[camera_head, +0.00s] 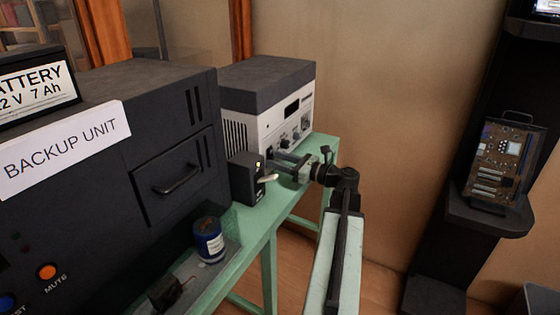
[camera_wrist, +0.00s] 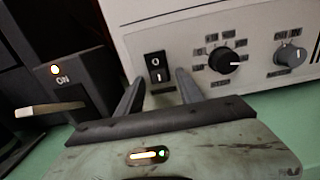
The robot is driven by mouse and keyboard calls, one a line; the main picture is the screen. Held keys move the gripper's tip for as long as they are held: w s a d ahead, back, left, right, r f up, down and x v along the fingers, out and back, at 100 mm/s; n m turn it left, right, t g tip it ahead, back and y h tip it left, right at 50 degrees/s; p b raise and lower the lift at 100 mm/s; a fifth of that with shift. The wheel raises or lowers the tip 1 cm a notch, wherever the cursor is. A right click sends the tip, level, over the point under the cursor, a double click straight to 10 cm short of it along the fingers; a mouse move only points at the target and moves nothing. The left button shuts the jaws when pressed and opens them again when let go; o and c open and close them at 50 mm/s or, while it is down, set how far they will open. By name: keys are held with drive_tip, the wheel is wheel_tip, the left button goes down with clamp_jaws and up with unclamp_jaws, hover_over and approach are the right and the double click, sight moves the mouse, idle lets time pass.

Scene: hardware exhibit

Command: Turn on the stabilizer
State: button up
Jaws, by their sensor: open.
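A white unit with a dark grey top (camera_head: 268,85) stands on the green table; I read no name on it, so I cannot tell whether it is the stabilizer. Its front carries a black rocker switch (camera_wrist: 156,67), marked O above and I below, beside two round knobs, one black (camera_wrist: 224,61) and one grey (camera_wrist: 290,56). I cannot tell which side of the rocker is pressed. My gripper (camera_wrist: 160,77) is open and empty, close in front of the rocker, with one finger to each side of it. It also shows in the head view (camera_head: 279,160).
A small black box (camera_head: 243,181) with a lit lamp, an ON mark and a pale lever (camera_wrist: 50,110) stands left of my gripper. A large black backup unit (camera_head: 150,120) fills the left. A blue can (camera_head: 209,240) stands in front.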

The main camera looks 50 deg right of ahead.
clamp_jaws()
drive_tip(key=shift+f+b, duration=0.3)
drive_tip(key=shift+b, duration=0.3)
drive_tip(key=shift+f+t+b, duration=0.15)
drive_tip(key=shift+t+b, duration=0.35)
drive_tip(key=shift+b, duration=0.45)
drive_tip(key=shift+r, duration=0.25)
unclamp_jaws()
drive_tip(key=v, duration=0.7)
drive_tip(key=shift+s+d+f+b, duration=0.1)
drive_tip(key=shift+s+b, duration=0.2)
drive_tip(key=shift+b, duration=0.05)
